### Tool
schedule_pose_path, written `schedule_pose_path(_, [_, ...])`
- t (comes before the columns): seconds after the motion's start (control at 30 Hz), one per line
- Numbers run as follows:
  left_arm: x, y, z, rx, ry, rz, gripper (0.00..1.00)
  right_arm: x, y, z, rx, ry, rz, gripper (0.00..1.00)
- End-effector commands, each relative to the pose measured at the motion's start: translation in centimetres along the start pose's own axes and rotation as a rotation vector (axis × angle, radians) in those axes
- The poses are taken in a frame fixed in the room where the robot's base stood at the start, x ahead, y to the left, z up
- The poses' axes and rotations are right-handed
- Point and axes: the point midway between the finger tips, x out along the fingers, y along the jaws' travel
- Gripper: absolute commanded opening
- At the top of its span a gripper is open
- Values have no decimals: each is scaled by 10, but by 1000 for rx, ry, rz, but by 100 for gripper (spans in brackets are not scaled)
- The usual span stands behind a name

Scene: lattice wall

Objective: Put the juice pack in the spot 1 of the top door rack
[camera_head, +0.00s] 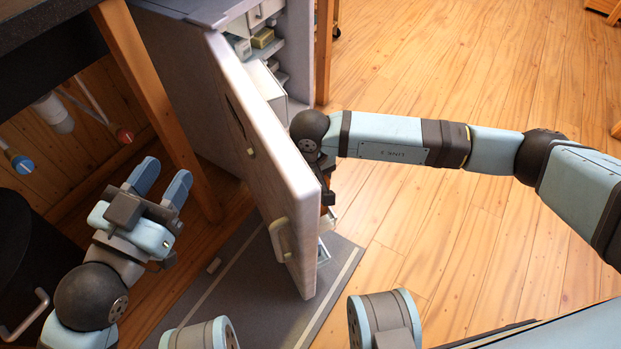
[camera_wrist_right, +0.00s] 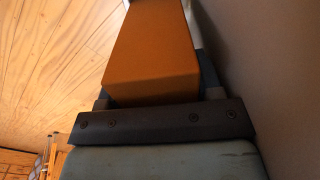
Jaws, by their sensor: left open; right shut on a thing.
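An orange block-shaped pack, the juice pack (camera_wrist_right: 150,50), fills the middle of the right wrist view. My right gripper (camera_wrist_right: 157,98) is shut on it, a finger on either side. A plain grey surface runs close along its right. In the head view the right gripper (camera_head: 326,185) is mostly hidden behind the open fridge door (camera_head: 262,145), at its inner side. The top door rack and its spot 1 cannot be made out; only white edges of door fittings (camera_head: 333,217) show past the door. My left gripper (camera_head: 162,186) is open and empty, left of the door.
The fridge (camera_head: 190,75) stands open, with several items on its inner shelves (camera_head: 264,38). A door handle (camera_head: 281,240) sticks out toward the left. A dark counter (camera_head: 45,40) with a wooden leg (camera_head: 150,90) is at the left. Wooden floor (camera_head: 440,70) lies clear to the right.

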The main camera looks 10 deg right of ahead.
Motion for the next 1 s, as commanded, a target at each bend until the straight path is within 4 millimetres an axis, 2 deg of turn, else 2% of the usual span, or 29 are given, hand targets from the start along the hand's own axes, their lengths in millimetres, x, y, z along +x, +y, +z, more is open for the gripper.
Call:
schedule_pose_path(0.4, [-3,3,8,-11,-16,1,43,5,0,0,0,0,0,25])
schedule_pose_path(0.87, [-1,2,6,-5,-7,0,43,12,0,0,-1,0,0,25])
schedule_pose_path(0.9, [-1,1,5,-4,-5,0,43,11,0,0,0,1,0,69])
schedule_pose_path(1.0, [0,0,4,-2,-2,0,43,11,0,0,0,0,0,89])
